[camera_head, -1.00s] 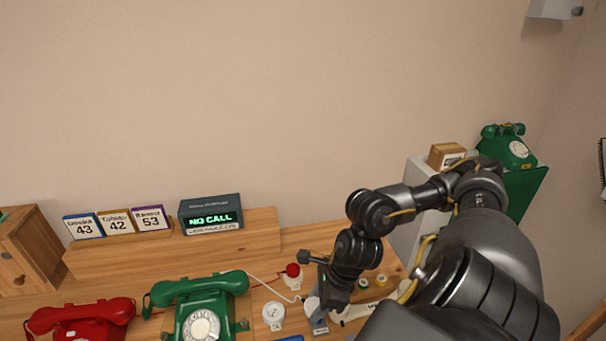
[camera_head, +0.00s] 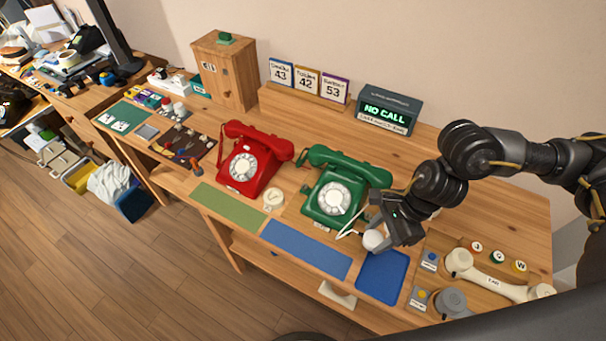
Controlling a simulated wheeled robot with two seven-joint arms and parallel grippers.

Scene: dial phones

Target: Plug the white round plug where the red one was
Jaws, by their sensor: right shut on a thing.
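My right gripper (camera_head: 388,231) is low over the table's front, just right of the green dial phone. It is shut on a white round plug (camera_head: 374,240), whose rounded end shows at the fingertips. A white cord (camera_head: 349,233) runs beside it near the green phone (camera_head: 338,191). The arm hides the area behind the gripper, and I see neither the red plug nor a socket there. A cream round piece (camera_head: 274,197) sits between the red phone (camera_head: 250,160) and the green phone. My left gripper is not in view.
Green (camera_head: 228,207) and blue (camera_head: 306,249) mats line the table's front edge, with a blue tray (camera_head: 382,277) below the gripper. A cream handset (camera_head: 498,279) lies at right. The display (camera_head: 388,110) at the back reads NO CALL.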

